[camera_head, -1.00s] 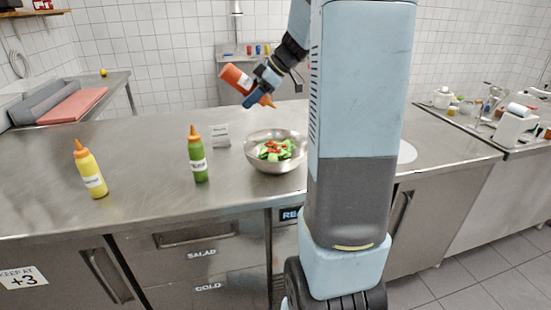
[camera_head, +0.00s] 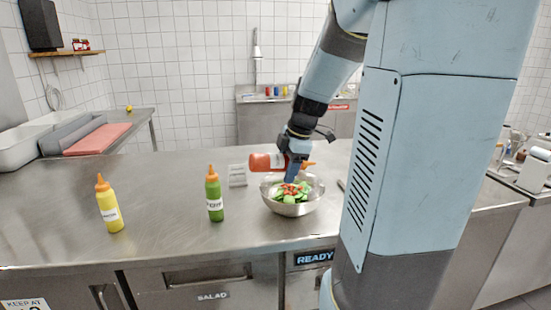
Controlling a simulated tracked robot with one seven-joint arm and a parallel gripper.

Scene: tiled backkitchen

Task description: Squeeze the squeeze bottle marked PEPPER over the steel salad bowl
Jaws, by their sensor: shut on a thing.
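My gripper (camera_head: 293,168) is shut on an orange-red squeeze bottle (camera_head: 262,162). It holds the bottle tilted almost flat, with the orange nozzle pointing right, above the steel salad bowl (camera_head: 293,208). The bottle's label cannot be read in this view. The bowl stands on the counter and holds green pieces with red bits on top. A green squeeze bottle (camera_head: 214,198) with an orange cap stands upright to the left of the bowl; its label is too small to read surely. A yellow squeeze bottle (camera_head: 108,205) stands upright further left, its label also unreadable.
The steel counter (camera_head: 160,190) is bare between the yellow and green bottles. A small pale card or holder (camera_head: 238,175) stands behind the green bottle. A red board (camera_head: 98,139) lies on the back left table. A sign reading READY (camera_head: 313,257) is on the counter front.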

